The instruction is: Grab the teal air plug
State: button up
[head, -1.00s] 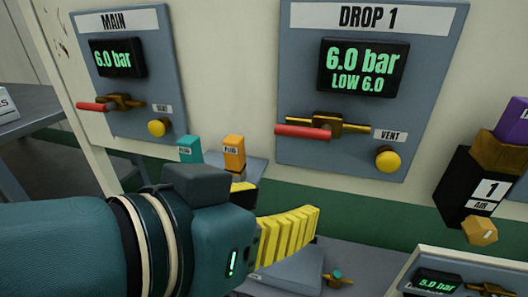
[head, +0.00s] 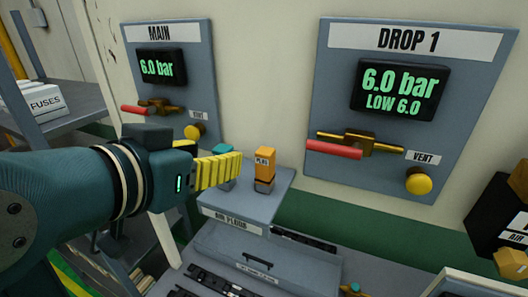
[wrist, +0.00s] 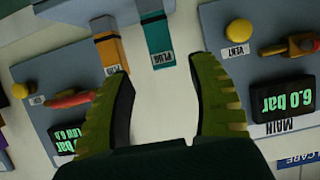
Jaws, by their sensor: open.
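The teal air plug (head: 223,149) stands on the grey AIR PLUGS shelf (head: 240,203), mostly hidden behind my gripper's yellow fingers in the head view. In the wrist view, which is upside down, the teal plug (wrist: 158,38) with its PLUG label lies ahead of the gap between my fingertips. My gripper (head: 236,166) is open and empty. In the wrist view its two fingers (wrist: 164,68) are spread wide, with the teal plug near the middle of the gap and no visible contact.
An orange plug (head: 264,166) stands close to the right of the teal one on the same shelf. Behind are the MAIN panel (head: 200,75) and DROP 1 panel (head: 335,110), with red-handled valves and yellow vent knobs. A grey case (head: 285,262) lies below the shelf.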

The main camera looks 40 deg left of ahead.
aim_at(218, 154)
jog(key=p+x, duration=0.2)
jog(key=x, duration=0.2)
jog(key=shift+a, duration=0.2)
jog(key=shift+w+a+f, duration=0.1)
jog(key=shift+w+f, duration=0.1)
grip_shut()
